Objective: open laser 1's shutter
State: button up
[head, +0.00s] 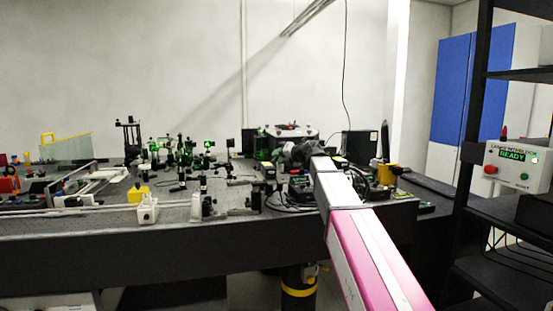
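My arm reaches from the lower right over the optical bench (120,222). My gripper (287,152) is the dark, small shape at its far end, above the right part of the bench among dark devices. Its fingers are too small and dark to tell open from shut, and I see no held object. No label for laser 1 or its shutter can be read. A dark boxy device with a pale top (291,131) stands just behind my gripper. My arm and gripper hide part of the equipment there.
Several optic mounts with green glints (182,147) stand mid-bench. White posts (147,208) and a yellow block (138,193) are near the front edge. A laser interlock box (517,166) reading READY hangs on the black rack (468,130) at right. A cable hangs behind.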

jog(key=shift+x, duration=0.8)
jog(key=shift+c, duration=0.3)
grip_shut()
jog(key=shift+f, duration=0.1)
jog(key=shift+d+f+m+y, duration=0.25)
jog(key=shift+f+m+y, duration=0.05)
jog(key=shift+m+y, duration=0.45)
jog(key=shift+o, duration=0.3)
grip_release()
